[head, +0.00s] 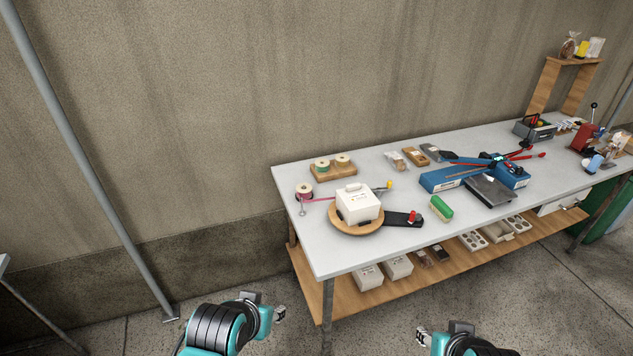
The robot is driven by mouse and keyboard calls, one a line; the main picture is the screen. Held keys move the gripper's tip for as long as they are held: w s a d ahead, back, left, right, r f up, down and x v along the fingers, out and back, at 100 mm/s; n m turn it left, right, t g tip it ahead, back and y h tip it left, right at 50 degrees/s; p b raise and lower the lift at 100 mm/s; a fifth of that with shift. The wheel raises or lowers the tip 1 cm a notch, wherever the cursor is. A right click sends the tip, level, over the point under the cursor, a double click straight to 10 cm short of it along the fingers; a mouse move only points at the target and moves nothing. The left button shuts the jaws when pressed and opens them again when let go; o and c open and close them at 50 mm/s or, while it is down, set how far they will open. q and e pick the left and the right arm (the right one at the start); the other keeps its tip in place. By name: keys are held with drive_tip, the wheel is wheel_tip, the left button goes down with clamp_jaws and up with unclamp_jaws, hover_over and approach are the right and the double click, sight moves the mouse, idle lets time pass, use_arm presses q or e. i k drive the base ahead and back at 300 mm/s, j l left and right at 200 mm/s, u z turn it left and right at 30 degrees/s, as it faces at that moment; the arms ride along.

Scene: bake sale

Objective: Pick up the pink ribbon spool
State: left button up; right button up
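The pink ribbon spool (304,192) stands at the left end of the white-topped table (320,255), near its left edge. A strip of pink ribbon leads from it toward a white box (358,204) on a round wooden board (349,233). My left gripper (281,313) is at the bottom of the view, in front of and below the table's left end, apart from the spool. My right gripper (422,337) is at the bottom edge, right of the left one, also away from the table top. Both are small here, and their finger opening is unclear.
A wooden holder (334,175) with two more spools sits behind the pink one. A green brush (441,209) and a blue device (456,178) lie farther right. A lower shelf (345,299) holds white boxes. The table's front left corner is clear.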

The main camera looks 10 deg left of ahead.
sight(307, 194)
drive_tip(key=j+z, duration=0.1)
drive_tip(key=z, duration=0.6)
drive_tip(key=i+j+z, duration=0.1)
drive_tip(key=j+z, duration=0.25)
drive_tip(key=j, duration=0.15)
drive_tip(key=i+j+z, duration=0.1)
drive_tip(key=j+z, duration=0.6)
drive_tip(key=j, duration=0.8)
drive_tip(key=k+j+z, duration=0.1)
drive_tip(key=j, duration=0.4)
drive_tip(key=k+j, duration=0.1)
drive_tip(key=j, duration=0.45)
drive_tip(key=k+j+z, duration=0.1)
drive_tip(key=j, duration=0.4)
